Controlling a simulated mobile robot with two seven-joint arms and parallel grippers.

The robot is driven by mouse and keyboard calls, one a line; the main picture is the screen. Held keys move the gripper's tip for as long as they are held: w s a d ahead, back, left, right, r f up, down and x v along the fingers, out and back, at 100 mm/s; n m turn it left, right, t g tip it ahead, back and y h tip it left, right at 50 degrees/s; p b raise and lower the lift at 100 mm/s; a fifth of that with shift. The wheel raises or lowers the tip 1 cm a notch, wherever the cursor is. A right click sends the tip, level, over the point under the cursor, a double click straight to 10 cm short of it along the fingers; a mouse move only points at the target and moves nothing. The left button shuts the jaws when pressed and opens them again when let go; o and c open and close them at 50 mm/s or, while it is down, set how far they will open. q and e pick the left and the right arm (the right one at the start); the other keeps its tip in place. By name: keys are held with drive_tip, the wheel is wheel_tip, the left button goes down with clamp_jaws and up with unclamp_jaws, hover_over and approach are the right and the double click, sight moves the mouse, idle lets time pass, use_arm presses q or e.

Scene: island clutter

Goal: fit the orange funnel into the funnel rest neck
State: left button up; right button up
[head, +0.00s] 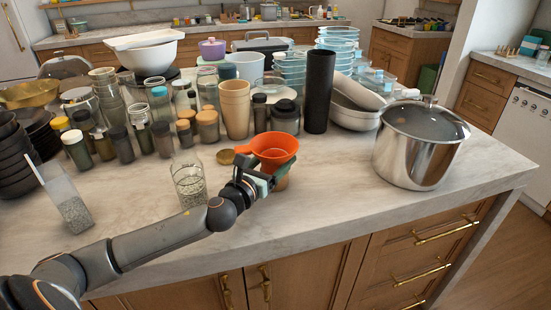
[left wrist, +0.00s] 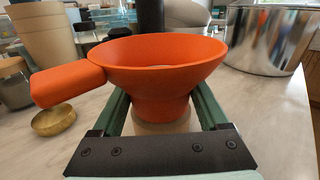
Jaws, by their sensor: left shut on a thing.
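The orange funnel (head: 274,148) is upright above the counter, its wide mouth up and its handle to the left. My left gripper (head: 262,178) is shut on it; in the left wrist view the green fingers flank the lower body of the funnel (left wrist: 155,68). Directly below is a tan round piece (head: 283,183), likely the funnel rest, mostly hidden by the funnel and gripper. It also shows in the left wrist view (left wrist: 160,128) under the funnel. I cannot tell whether the spout is inside its neck. My right gripper is not in view.
A glass jar of grains (head: 189,185) stands left of my left gripper, and a brass lid (head: 226,157) lies close behind. A large steel pot (head: 420,145) stands to the right. Jars, cups and a black cylinder (head: 319,92) crowd the back. The front counter strip is clear.

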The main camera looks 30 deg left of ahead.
use_arm(q)
drive_tip(key=shift+f, duration=0.4)
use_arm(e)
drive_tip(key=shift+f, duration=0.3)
use_arm(q)
drive_tip(key=o, duration=1.4)
drive_tip(key=shift+s, duration=0.25)
drive_tip(key=s, duration=0.6)
drive_tip(key=s+b, duration=0.1)
drive_tip(key=s, duration=0.3)
drive_tip(key=shift+d, duration=0.25)
drive_tip(key=shift+s, duration=1)
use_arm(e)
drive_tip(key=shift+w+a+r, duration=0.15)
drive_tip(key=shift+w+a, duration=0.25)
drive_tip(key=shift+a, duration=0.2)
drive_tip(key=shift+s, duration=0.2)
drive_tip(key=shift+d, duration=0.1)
